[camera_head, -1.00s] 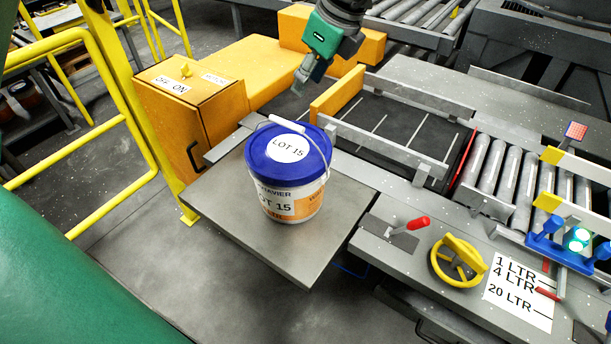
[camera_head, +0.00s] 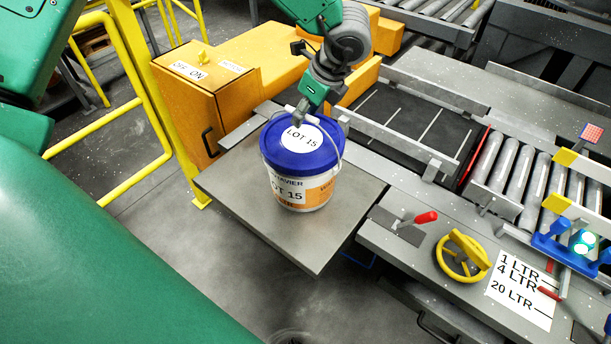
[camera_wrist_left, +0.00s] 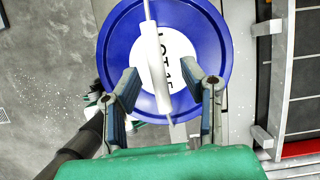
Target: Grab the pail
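The pail (camera_head: 303,190) is white with an orange label, a blue lid and a round "LOT 15" sticker. It stands upright on a grey metal plate (camera_head: 320,240). Its wire handle has a white grip (camera_wrist_left: 157,65), which lies over the lid in the left wrist view. My left gripper (camera_head: 301,113) is at the back edge of the lid in the head view. In the left wrist view the left gripper (camera_wrist_left: 167,92) has its fingers spread, one on each side of the white grip, with gaps. My right gripper is not in view.
A yellow cabinet (camera_head: 195,105) and yellow railing (camera_head: 150,105) stand at the left. A roller conveyor (camera_head: 515,170) is at the right. A yellow handwheel (camera_head: 463,258) and a red-handled lever (camera_head: 425,217) sit right of the plate.

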